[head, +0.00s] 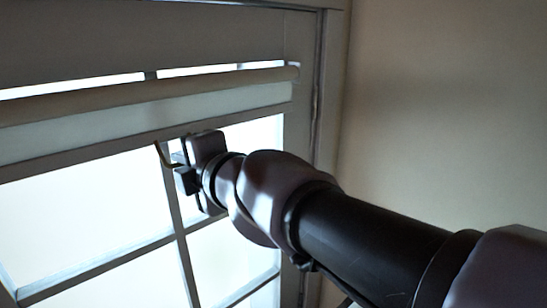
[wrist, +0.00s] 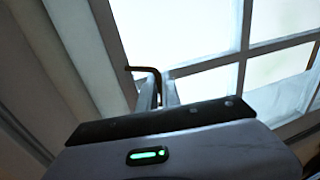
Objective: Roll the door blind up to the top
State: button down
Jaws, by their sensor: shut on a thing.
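The door blind (head: 215,105) shows in the head view as a short pale band hanging below a beige roller (head: 160,88) near the top of the glazed door. Most of the glass below is uncovered. My gripper (head: 178,168) is just under the blind, toward its right end. A thin bent hook (head: 161,153) sticks out from the jaws. In the wrist view the dark hook (wrist: 140,69) rises between the fingers of my gripper (wrist: 158,92), which are shut on it. Whether the hook joins the blind cannot be seen.
The door has window panes split by grey bars (head: 185,245). The door frame (head: 328,90) and a plain beige wall (head: 440,110) stand to the right. My arm hides the lower right panes in the head view.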

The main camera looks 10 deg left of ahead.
jog(key=c, duration=1.6)
grip_release()
jog(key=shift+o, duration=0.2)
jog(key=shift+d, duration=0.1)
jog(key=v, duration=1.7)
jog(key=shift+s+d+r, duration=0.1)
jog(key=shift+d+r, duration=0.05)
